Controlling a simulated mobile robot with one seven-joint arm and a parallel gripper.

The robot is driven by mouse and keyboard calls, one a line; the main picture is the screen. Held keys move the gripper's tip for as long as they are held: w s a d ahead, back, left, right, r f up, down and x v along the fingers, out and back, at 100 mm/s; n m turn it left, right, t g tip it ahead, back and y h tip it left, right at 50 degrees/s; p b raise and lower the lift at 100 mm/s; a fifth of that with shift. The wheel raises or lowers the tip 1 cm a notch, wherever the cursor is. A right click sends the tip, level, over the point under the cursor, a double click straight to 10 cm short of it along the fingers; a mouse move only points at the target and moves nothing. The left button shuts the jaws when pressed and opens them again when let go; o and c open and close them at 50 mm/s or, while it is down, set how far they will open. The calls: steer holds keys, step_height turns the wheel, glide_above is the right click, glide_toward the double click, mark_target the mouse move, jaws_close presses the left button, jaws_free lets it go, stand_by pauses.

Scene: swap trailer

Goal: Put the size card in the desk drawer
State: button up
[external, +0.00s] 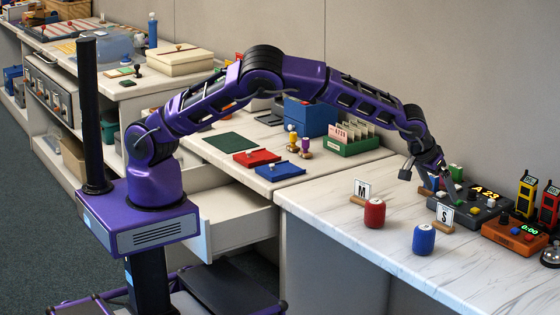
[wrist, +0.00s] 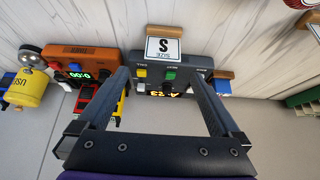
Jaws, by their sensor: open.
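A white size card marked S (external: 445,212) stands upright in a small wooden holder on the right counter. It also shows upside down in the wrist view (wrist: 165,49), beyond and between my fingertips. Another white card marked M (external: 362,189) stands in a similar holder to its left. My gripper (external: 430,182) is open and empty, above the counter behind the S card. Its two fingers are spread in the wrist view (wrist: 156,76). The desk drawer (external: 238,218) is pulled out below the middle desk; the part of its inside that shows looks empty.
A red spool (external: 374,214) and a blue spool (external: 424,239) stand in front of the cards. A dark device (external: 482,215) reading A-23 and an orange timer (external: 514,234) sit close to my gripper.

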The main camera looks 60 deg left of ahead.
mark_target(446, 207)
steer(key=x, duration=0.6)
steer(key=shift+s, duration=0.1)
steer(key=x, duration=0.2)
steer(key=b+x, duration=0.1)
steer(key=x, duration=0.2)
steer(key=shift+s+a, duration=0.1)
steer(key=shift+a, duration=0.1)
steer(key=c, duration=1.4)
